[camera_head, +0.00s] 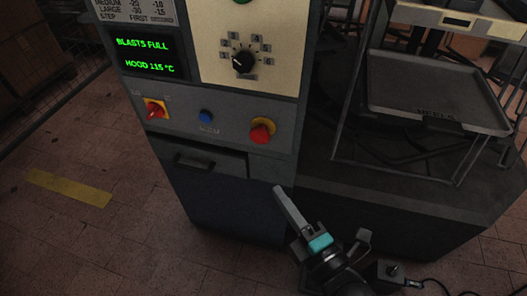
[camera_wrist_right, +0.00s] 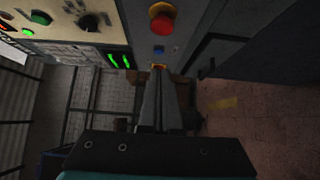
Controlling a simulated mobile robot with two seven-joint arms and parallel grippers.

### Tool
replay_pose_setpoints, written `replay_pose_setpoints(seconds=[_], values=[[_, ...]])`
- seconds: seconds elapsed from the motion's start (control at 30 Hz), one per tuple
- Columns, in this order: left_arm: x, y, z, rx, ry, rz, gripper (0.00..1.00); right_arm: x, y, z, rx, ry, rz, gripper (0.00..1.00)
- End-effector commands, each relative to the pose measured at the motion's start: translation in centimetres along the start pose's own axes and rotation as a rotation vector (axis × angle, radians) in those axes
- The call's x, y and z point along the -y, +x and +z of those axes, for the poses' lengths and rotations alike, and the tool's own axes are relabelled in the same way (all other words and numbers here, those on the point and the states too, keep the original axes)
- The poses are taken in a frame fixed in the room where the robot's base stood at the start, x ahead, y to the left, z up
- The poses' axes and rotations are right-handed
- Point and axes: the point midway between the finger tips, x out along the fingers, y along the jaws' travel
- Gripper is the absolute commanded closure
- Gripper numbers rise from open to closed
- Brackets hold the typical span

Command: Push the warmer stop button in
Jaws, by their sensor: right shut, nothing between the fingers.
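The grey machine's front panel carries a red mushroom button on a yellow collar (camera_head: 262,131), at the right of its lower row. It looks like a stop button, but I cannot read a label for it. It also shows at the top of the right wrist view (camera_wrist_right: 163,20). My right gripper (camera_head: 280,191) is shut and empty, its fingers together. Its tip is in front of the machine, below the red button in the head view and apart from it. The fingers (camera_wrist_right: 159,80) point forward in the wrist view. My left gripper is not in view.
Left of the red button are a blue button (camera_head: 205,116) and a red-and-yellow rotary switch (camera_head: 155,109). Above are a black selector dial (camera_head: 243,62) and a green-lettered display (camera_head: 146,55). A handled drawer (camera_head: 198,161) lies below. A framed tray (camera_head: 440,103) stands right.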

Motion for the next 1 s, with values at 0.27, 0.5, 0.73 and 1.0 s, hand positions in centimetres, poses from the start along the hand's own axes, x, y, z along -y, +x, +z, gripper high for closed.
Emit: replay_pose_setpoints(seconds=[0.27,0.5,0.73,1.0], values=[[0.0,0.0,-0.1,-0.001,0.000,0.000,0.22,0.1,0.2,0.0,0.001,0.003,-0.001,1.00],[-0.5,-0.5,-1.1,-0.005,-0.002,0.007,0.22,0.0,2.8,0.1,0.001,0.004,0.003,1.00],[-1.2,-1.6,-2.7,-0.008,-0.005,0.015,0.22,0.2,6.4,0.1,0.002,0.003,0.002,1.00],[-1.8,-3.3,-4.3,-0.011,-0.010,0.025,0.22,0.1,10.4,0.1,0.001,0.003,0.002,1.00]])
